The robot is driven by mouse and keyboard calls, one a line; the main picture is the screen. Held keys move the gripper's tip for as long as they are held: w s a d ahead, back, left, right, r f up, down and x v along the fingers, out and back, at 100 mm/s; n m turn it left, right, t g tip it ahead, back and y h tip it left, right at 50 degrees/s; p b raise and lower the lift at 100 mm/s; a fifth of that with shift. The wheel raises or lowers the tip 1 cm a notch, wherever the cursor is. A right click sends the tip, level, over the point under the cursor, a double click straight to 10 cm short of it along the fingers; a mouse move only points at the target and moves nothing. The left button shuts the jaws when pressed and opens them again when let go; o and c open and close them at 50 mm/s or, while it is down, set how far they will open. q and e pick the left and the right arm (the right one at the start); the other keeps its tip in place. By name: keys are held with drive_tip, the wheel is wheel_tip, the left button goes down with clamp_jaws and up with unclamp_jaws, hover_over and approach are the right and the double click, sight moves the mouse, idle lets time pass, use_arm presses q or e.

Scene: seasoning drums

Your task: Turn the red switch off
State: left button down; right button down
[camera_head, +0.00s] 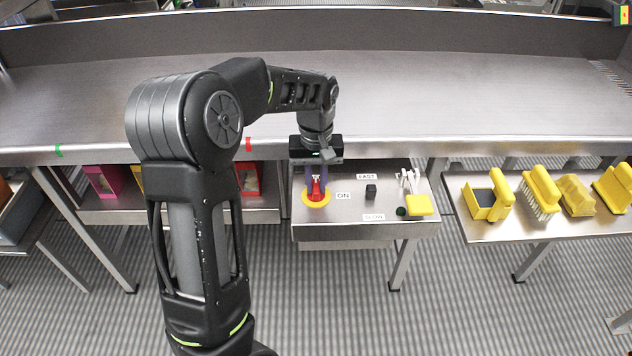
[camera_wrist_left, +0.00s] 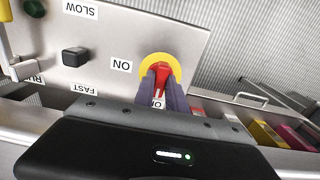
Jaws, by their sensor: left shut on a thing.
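The red switch (camera_head: 317,188) sits on a round yellow base (camera_head: 312,204) at the left of the metal control panel (camera_head: 352,228). In the left wrist view the red switch (camera_wrist_left: 161,76) shows between my fingers, with the yellow base (camera_wrist_left: 172,62) around it. My left gripper (camera_head: 317,182) reaches down onto the switch and is shut on it; in the left wrist view the left gripper (camera_wrist_left: 163,92) has a fingertip on each side of it. An "ON" label (camera_head: 343,196) is right of the switch. Another label is partly hidden by the fingers. My right gripper is not in view.
A black knob (camera_head: 371,191) stands between the "FAST" and "SLOW" labels. A yellow block (camera_head: 419,205) and pale levers are at the panel's right. Yellow brushes (camera_head: 541,189) lie on the right shelf. Coloured boxes (camera_head: 103,181) stand left. The long steel counter (camera_head: 440,95) is bare.

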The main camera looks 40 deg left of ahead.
sight(316, 185)
use_arm(q)
drive_tip(key=c, duration=1.4)
unclamp_jaws()
drive_tip(key=shift+o, duration=0.2)
wheel_tip(316, 185, up, 8)
drive_tip(key=shift+f, duration=0.1)
